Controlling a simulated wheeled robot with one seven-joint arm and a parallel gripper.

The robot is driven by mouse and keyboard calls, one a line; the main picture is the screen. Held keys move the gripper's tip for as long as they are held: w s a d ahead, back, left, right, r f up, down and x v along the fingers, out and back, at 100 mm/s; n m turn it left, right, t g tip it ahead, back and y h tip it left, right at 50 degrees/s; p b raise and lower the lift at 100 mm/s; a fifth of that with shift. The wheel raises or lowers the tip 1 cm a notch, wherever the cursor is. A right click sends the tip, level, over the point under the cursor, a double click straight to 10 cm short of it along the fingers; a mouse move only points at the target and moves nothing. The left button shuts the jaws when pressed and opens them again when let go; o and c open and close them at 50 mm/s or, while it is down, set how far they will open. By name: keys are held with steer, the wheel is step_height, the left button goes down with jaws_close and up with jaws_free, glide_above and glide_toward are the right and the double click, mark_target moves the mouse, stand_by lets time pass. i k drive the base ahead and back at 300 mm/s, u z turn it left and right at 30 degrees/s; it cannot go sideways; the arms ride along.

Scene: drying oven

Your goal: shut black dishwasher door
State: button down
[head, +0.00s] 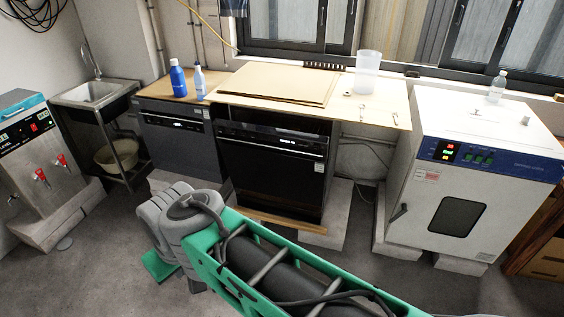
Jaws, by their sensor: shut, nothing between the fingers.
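The black dishwasher (268,180) stands under the pale worktop, in the middle of the head view. Its door faces me and looks almost upright, with a control strip (272,141) along its top. A dark band lies between this strip and the worktop; I cannot tell whether it is a gap from a slightly open door. My green and grey arm reaches across the lower middle, in front of and below the dishwasher. My gripper's fingers cannot be made out.
A dark grey appliance (181,138) stands left of the dishwasher, with a blue bottle (178,79) on top. A white drying oven (456,190) stands at right on blocks. A sink (97,93) and a dispenser (42,165) are at left. Grey floor (95,275) is open at lower left.

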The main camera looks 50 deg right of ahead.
mark_target(281, 167)
steer(key=u, duration=0.15)
steer(key=k, duration=0.35)
steer(key=z, duration=0.85)
steer(key=i, duration=0.9)
steer(key=u, duration=0.6)
steer(key=i, duration=0.65)
steer(key=u, duration=0.6)
